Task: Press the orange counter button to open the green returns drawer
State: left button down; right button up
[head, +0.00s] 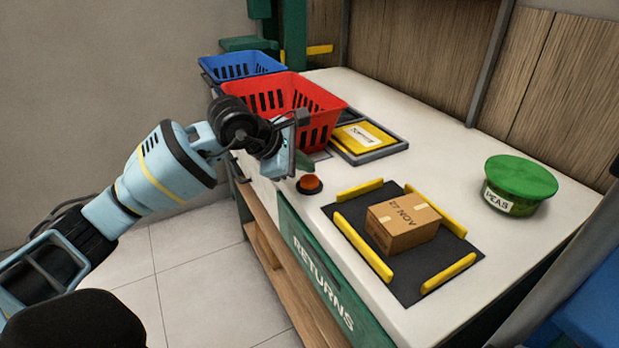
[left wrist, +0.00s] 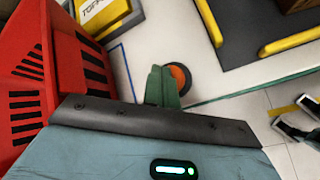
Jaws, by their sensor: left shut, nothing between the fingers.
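The orange button (head: 309,182) sits in a dark round base on the white counter, near its front edge. My left gripper (head: 305,163) is shut and empty, with its green fingers pointing down just behind and above the button in the head view. In the left wrist view the shut fingers (left wrist: 161,86) partly overlap the button (left wrist: 181,77); I cannot tell whether they touch it. The green returns drawer (head: 322,274), lettered RETURNS, is under the counter's front edge and looks shut.
A red basket (head: 270,97) stands close to my left gripper, with a blue basket (head: 240,67) behind. A grey tray (head: 382,152) holds a yellow packet. A cardboard box (head: 403,222) lies on a black mat with yellow rails. A green-lidded tub (head: 520,178) stands right.

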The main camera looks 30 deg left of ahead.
jog(key=shift+w, duration=0.4)
pick_arm(q)
jog(key=shift+f, duration=0.1)
dwell(0.3)
jog(key=shift+f, duration=0.35)
pick_arm(e)
jog(key=shift+s+f, duration=0.25)
jog(key=shift+s, duration=0.1)
jog(key=shift+s, duration=0.2)
